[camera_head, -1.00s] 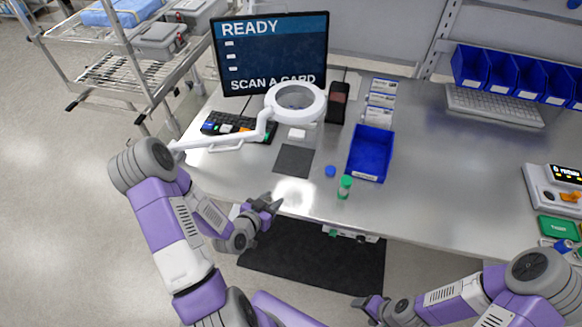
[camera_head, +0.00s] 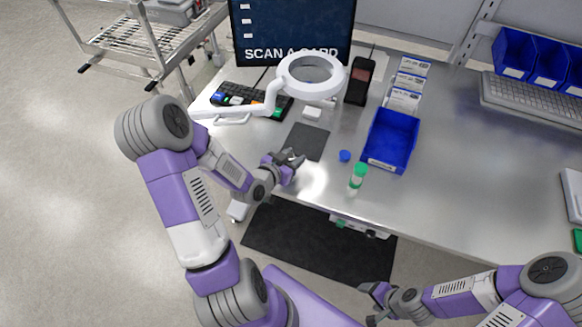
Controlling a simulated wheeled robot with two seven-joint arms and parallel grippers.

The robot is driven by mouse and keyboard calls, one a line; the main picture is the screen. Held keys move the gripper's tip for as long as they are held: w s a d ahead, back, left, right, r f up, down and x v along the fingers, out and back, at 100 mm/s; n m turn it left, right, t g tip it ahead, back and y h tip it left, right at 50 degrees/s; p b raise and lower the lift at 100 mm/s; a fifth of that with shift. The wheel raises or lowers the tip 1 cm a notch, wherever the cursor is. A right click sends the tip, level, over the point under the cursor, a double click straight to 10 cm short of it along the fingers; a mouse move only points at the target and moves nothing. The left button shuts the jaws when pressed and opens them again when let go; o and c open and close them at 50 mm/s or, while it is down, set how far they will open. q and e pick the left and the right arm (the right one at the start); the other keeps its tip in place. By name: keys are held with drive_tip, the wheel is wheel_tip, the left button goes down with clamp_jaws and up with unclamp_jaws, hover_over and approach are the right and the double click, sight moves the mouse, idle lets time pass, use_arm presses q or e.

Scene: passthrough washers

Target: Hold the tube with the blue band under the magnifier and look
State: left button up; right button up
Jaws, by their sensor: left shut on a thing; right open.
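The magnifier (camera_head: 312,88) is a white ring lens on a white jointed arm, above the left part of the bench. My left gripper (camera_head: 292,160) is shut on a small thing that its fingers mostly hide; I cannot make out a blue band. A green-capped tube (camera_head: 358,177) stands near the front edge, to the right of the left gripper. A small blue round piece, like a cap (camera_head: 345,156), lies beside it. My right gripper (camera_head: 372,302) is open and empty, low in front of the bench.
A dark pad (camera_head: 307,141) lies between the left gripper and the magnifier. A blue tray (camera_head: 378,162), a black and red device (camera_head: 359,81) and small boxes stand to the right. The bench's right middle is clear.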

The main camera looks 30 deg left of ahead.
use_arm(q)
drive_tip(key=w+b, duration=0.1)
drive_tip(key=b, duration=0.2)
drive_tip(key=shift+w+a+f, duration=0.1)
drive_tip(key=shift+f, duration=0.05)
drive_tip(key=shift+w, duration=0.2)
drive_tip(key=w, duration=0.2)
drive_tip(key=w+a, duration=0.1)
drive_tip(key=w, duration=0.2)
drive_tip(key=shift+a+r+p, duration=0.1)
drive_tip(key=shift+r+p, duration=0.1)
drive_tip(key=shift+p, duration=0.1)
drive_tip(key=shift+w+a+b, duration=0.4)
drive_tip(key=shift+w+b, duration=0.05)
drive_tip(key=shift+w, duration=1.1)
drive_tip(key=shift+w+a+b, duration=0.35)
drive_tip(key=shift+w+b, duration=0.05)
drive_tip(key=shift+w, duration=1.15)
drive_tip(key=shift+w+a+b, duration=0.4)
drive_tip(key=shift+w+b, duration=0.05)
drive_tip(key=shift+w, duration=1.1)
